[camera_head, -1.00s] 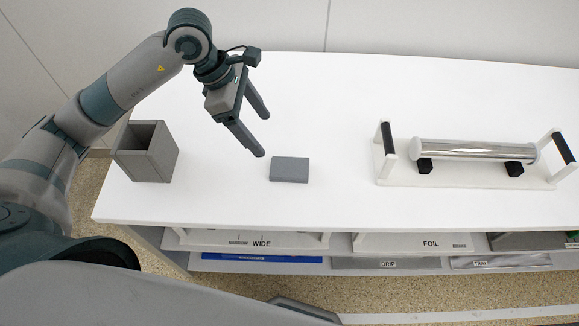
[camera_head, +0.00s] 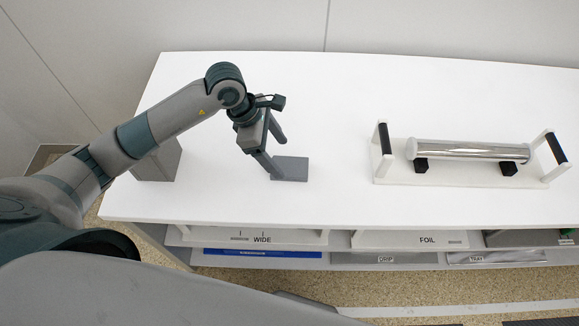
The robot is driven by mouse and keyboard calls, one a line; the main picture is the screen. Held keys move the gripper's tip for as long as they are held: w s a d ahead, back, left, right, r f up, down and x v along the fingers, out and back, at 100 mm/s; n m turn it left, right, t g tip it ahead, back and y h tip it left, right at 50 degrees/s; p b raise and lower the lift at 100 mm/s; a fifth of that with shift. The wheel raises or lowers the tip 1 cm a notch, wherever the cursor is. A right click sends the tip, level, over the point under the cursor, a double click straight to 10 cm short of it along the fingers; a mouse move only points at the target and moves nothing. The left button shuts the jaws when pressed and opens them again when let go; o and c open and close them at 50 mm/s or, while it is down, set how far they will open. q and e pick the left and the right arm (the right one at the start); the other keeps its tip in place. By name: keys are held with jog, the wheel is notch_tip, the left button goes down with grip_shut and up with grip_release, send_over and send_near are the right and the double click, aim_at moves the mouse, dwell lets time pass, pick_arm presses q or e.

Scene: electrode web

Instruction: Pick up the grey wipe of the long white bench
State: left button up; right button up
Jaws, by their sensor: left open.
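The grey wipe (camera_head: 291,169) is a small flat grey block lying on the long white bench (camera_head: 330,130), left of the bench's middle. My left gripper (camera_head: 280,160) is open and points down at the wipe. One finger reaches to the wipe's left edge and the other is at its far side. I cannot tell whether the fingers touch it. Part of the wipe's left side is hidden by the near finger. My right gripper is not in view.
A grey open box (camera_head: 158,166) stands on the bench's left end, partly behind my left arm. A shiny metal roller (camera_head: 470,152) lies in a white cradle with black-gripped handles at the right. Labelled trays (camera_head: 400,239) sit on a shelf below. The bench between wipe and roller is clear.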

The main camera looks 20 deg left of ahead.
aim_at(288, 166)
pick_arm(q)
jog(key=shift+d+f+p, duration=0.35)
jog(key=shift+p, duration=0.1)
jog(key=p+x, duration=0.1)
jog(key=x, duration=0.2)
jog(key=shift+s+d+p, duration=0.1)
jog(key=shift+p, duration=0.2)
jog(key=shift+d+f, duration=0.15)
jog(key=shift+f, duration=0.4)
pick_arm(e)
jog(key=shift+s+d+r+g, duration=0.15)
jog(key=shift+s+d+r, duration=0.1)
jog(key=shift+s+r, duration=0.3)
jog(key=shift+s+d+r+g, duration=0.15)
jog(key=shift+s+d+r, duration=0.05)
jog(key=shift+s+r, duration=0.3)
pick_arm(q)
jog(key=shift+f, duration=0.15)
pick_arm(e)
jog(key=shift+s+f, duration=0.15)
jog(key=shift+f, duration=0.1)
pick_arm(q)
jog(key=c, duration=1.1)
